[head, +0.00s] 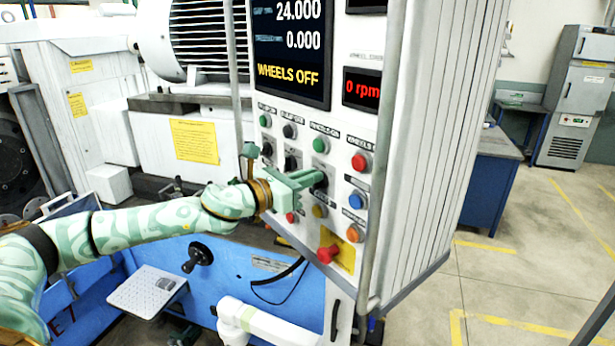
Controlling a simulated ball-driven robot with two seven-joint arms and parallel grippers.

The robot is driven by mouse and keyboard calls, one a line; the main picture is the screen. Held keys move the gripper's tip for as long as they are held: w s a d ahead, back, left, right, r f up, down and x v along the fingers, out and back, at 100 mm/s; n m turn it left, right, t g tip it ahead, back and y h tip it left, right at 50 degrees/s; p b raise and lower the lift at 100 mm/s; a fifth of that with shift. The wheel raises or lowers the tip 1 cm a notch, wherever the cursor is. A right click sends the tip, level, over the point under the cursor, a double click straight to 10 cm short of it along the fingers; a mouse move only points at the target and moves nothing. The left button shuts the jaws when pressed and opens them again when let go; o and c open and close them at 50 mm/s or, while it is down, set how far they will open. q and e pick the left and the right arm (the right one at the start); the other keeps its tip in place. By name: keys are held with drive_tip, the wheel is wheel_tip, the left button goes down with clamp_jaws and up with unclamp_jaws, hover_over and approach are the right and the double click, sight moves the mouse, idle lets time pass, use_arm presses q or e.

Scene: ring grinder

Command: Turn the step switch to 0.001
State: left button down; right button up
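The control panel (348,215) of the grinder has a row of dark rotary switches: one at the left (267,150), one in the middle (291,162) and one at the right (321,172). Their labels are too small to read, so I cannot tell which is the step switch or where it points. My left gripper (318,181) reaches in from the left, with its green fingertips at the right rotary switch and partly covering it. I cannot tell whether the fingers are closed on that knob or only beside it. My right gripper is not in view.
The display (290,45) above reads 24.000, 0.000 and WHEELS OFF. Green, red, blue and orange buttons surround the switches, with a red switch on a yellow plate (335,257) below. A grey vertical rail (380,160) runs in front of the panel. Open floor lies at right.

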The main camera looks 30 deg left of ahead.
use_arm(q)
drive_tip(key=shift+n, duration=0.3)
drive_tip(key=n, duration=0.3)
drive_tip(key=n+p, duration=0.1)
drive_tip(key=n, duration=0.2)
drive_tip(key=a+n+p, duration=0.1)
drive_tip(key=n, duration=0.2)
drive_tip(key=shift+w+a+f, duration=0.1)
drive_tip(key=shift+w+f, duration=0.1)
drive_tip(key=shift+w, duration=0.05)
drive_tip(key=shift+n, duration=0.3)
idle(0.3)
drive_tip(key=c, duration=1.5)
unclamp_jaws()
drive_tip(key=shift+f, duration=0.1)
drive_tip(key=shift+a, duration=0.1)
